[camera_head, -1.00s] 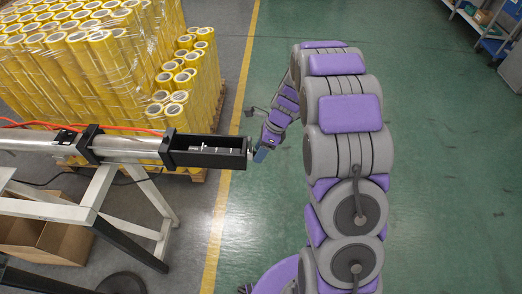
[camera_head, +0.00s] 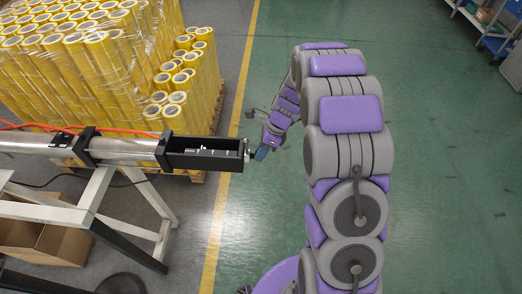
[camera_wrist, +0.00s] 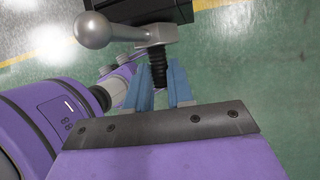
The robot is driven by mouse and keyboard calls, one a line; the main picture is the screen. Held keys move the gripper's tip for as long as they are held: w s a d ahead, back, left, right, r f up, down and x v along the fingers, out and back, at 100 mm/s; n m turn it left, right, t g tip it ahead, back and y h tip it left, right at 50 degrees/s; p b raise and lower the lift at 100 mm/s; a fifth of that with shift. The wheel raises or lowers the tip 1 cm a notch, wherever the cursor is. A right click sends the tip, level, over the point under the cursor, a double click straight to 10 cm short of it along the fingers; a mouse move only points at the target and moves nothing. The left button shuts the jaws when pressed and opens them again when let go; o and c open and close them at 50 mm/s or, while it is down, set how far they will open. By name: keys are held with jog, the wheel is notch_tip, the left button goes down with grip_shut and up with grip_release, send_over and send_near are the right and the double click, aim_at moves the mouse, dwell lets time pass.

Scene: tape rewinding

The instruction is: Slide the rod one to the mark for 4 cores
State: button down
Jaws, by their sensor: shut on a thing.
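A long silver tube (camera_head: 125,149) runs in from the left and ends in a black open-topped housing (camera_head: 205,160) with small bright metal parts (camera_head: 208,150) inside. My gripper (camera_head: 259,154) is at the right end of the housing. In the wrist view, the blue fingers of my gripper (camera_wrist: 162,82) are shut on a black ribbed shaft (camera_wrist: 158,68). The shaft sticks out below a metal lever with a ball end (camera_wrist: 100,29), beside the black housing end (camera_wrist: 150,8). I cannot make out which part is rod one, and no mark for 4 cores is readable.
A pale metal stand (camera_head: 120,195) carries the tube. A wrapped pallet of yellow tape rolls (camera_head: 110,60) stands behind it. A cardboard box (camera_head: 45,240) is on the floor at the lower left. Green floor (camera_head: 430,215) is clear on the right, and shelving (camera_head: 490,35) stands far right.

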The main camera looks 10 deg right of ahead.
jog(key=shift+w+r, duration=0.1)
jog(key=shift+s+d+p, duration=0.25)
jog(key=shift+d+p, duration=0.1)
jog(key=shift+d, duration=0.4)
jog(key=shift+s+d+p, duration=0.2)
jog(key=shift+d+p, duration=0.15)
jog(key=shift+d, duration=0.4)
jog(key=shift+s+d+p, duration=0.25)
jog(key=shift+d+p, duration=0.1)
jog(key=shift+d, duration=0.4)
jog(key=c, duration=1)
grip_release()
jog(key=shift+a, duration=0.2)
jog(key=p+v, duration=0.2)
jog(key=v, duration=1.5)
